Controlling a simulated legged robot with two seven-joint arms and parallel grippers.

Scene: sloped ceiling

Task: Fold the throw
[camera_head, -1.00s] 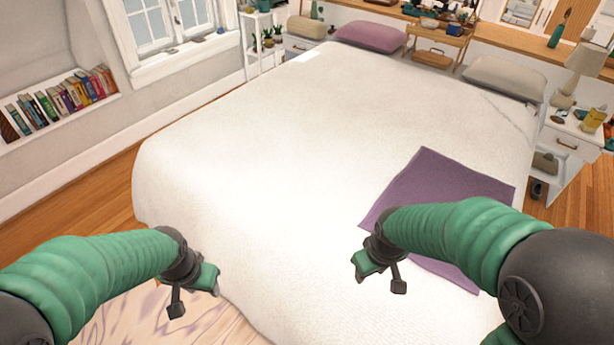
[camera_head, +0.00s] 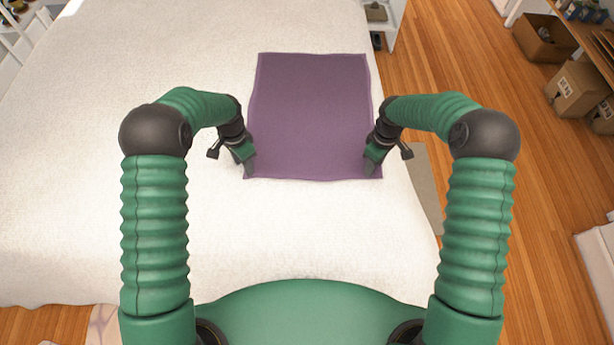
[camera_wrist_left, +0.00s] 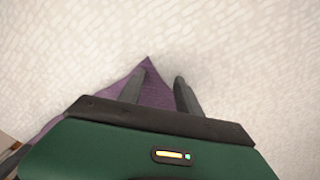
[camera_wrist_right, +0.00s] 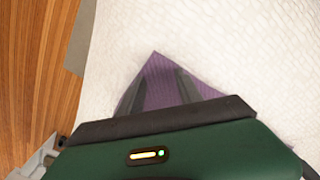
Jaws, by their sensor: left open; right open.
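The purple throw (camera_head: 308,115) lies flat and spread out on the white bed, roughly square, its near edge toward me. My left gripper (camera_head: 249,168) is at the throw's near left corner, open. In the left wrist view the throw's corner (camera_wrist_left: 147,75) shows by the left finger, with the right finger over the white bedding. My right gripper (camera_head: 371,168) is at the near right corner, open. In the right wrist view the throw's corner (camera_wrist_right: 157,68) points out between and beyond the two fingers. I cannot tell whether the fingers touch the cloth.
The white bed (camera_head: 120,200) gives wide clear room left of the throw. The bed's right edge is close to my right arm, with a grey mat (camera_head: 424,185) and wooden floor (camera_head: 470,70) beyond it. Cardboard boxes (camera_head: 577,88) stand at the far right.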

